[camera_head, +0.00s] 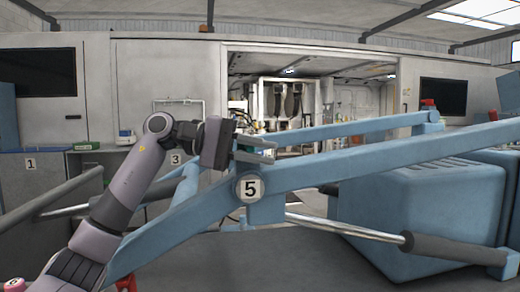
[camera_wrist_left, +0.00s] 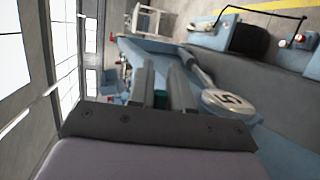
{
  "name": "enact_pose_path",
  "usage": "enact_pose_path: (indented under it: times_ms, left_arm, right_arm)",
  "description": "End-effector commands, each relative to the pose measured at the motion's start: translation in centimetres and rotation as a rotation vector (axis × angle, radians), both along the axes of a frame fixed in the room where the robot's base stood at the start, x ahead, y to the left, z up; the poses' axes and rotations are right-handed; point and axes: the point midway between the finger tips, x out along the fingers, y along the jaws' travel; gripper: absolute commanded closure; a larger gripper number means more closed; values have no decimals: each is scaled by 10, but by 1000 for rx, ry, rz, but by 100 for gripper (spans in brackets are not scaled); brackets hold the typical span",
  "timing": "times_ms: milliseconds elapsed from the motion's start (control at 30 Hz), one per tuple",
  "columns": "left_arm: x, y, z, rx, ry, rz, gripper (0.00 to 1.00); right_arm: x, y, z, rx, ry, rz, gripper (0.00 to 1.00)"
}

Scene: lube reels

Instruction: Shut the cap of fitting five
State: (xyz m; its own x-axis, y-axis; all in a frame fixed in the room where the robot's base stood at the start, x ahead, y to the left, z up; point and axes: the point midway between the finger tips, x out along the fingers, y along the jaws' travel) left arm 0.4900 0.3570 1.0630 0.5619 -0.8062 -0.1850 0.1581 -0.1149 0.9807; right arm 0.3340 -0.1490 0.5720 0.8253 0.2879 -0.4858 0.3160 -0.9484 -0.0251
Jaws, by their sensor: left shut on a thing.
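The round white label "5" (camera_head: 249,188) sits on a blue beam, and the label also shows in the left wrist view (camera_wrist_left: 228,99). My left gripper (camera_head: 262,150) is just above this label, at the top of the beam, with its fingers pointing right. In the left wrist view my left gripper (camera_wrist_left: 164,75) has its two fingers close around a small teal piece (camera_wrist_left: 160,98), which looks like the cap of fitting five. The fingers hide most of it, and its angle cannot be told. My right gripper is not in view.
Blue beams (camera_head: 390,165) run across to the right beside a large blue box (camera_head: 420,205). A grey-sleeved rod (camera_head: 455,248) crosses low on the right. Labels "1" (camera_head: 31,163) and "3" (camera_head: 176,159) stand at the left.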

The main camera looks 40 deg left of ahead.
Motion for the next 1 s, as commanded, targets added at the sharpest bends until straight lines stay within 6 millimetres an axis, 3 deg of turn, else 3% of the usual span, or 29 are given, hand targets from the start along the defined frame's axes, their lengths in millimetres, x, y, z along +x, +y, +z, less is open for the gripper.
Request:
enact_pose_path:
  times_ms: [533,567,600,1000]
  left_arm:
    - [0,0,-3,23,-14,1,100]
    - [0,0,-3,23,-14,1,75]
    - [0,0,-3,22,-13,1,62]
    - [-5,7,-1,20,-14,2,61]
  right_arm:
    - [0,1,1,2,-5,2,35]
    - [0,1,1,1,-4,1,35]
    - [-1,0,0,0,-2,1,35]
    - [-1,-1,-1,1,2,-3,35]
